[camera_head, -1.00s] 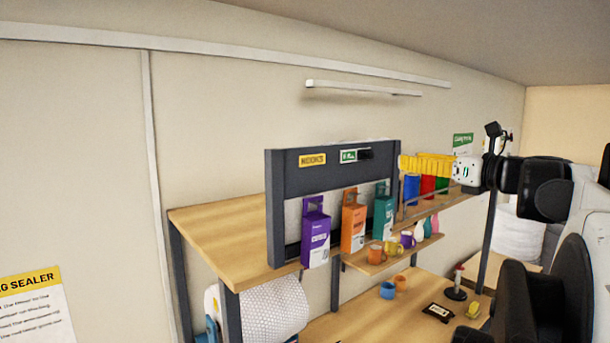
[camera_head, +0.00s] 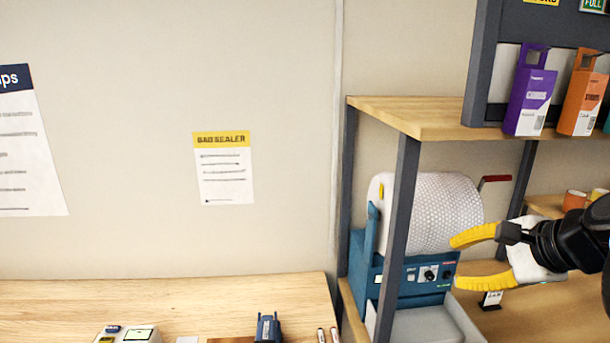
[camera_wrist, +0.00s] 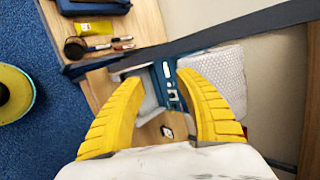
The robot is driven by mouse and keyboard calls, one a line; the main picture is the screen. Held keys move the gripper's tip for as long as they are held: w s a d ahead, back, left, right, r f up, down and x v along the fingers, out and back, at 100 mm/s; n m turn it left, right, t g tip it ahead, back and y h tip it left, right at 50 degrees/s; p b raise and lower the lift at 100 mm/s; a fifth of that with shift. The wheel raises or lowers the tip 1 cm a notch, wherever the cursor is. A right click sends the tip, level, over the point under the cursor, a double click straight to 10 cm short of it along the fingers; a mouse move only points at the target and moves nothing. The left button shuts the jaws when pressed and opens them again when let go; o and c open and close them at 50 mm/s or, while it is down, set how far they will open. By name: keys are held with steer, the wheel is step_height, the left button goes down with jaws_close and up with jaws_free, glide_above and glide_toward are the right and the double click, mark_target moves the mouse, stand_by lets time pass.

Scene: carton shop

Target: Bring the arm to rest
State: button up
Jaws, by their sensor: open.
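My gripper (camera_head: 470,262) shows at the right of the head view, its two yellow fingers spread apart with nothing between them. It is in front of the shelf unit, close to the teal sealer machine (camera_head: 413,275). In the wrist view my gripper (camera_wrist: 160,92) is also open and empty. Beyond its fingers are the teal machine (camera_wrist: 168,82) and a wooden surface. Part of my black arm shows at the right edge of the head view.
A dark shelf post (camera_head: 398,235) stands left of my fingers. A bubble-wrap roll (camera_head: 440,212) sits above the machine. A wooden bench (camera_head: 200,292) at lower left holds small items. Blue floor (camera_wrist: 40,130) shows in the wrist view.

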steer(key=s+a+f+n+h+b, duration=0.1)
steer(key=s+a+f+n+b, duration=0.2)
steer(key=f, duration=0.8)
steer(key=s+a+f+n+g+h+b, duration=0.1)
steer(key=s+a+f+n+b, duration=0.2)
steer(key=f+n+b, duration=0.5)
steer(key=s+a+f+n+g+h+b, duration=0.1)
steer(key=s+a+f+n+b, duration=0.2)
steer(key=f, duration=1.1)
steer(key=s+n+b, duration=0.1)
steer(key=n+b, duration=0.1)
steer(key=n, duration=0.1)
steer(key=shift+s+a+f+h, duration=0.2)
steer(key=shift+s+a+h, duration=0.1)
steer(key=shift+s+a, duration=0.1)
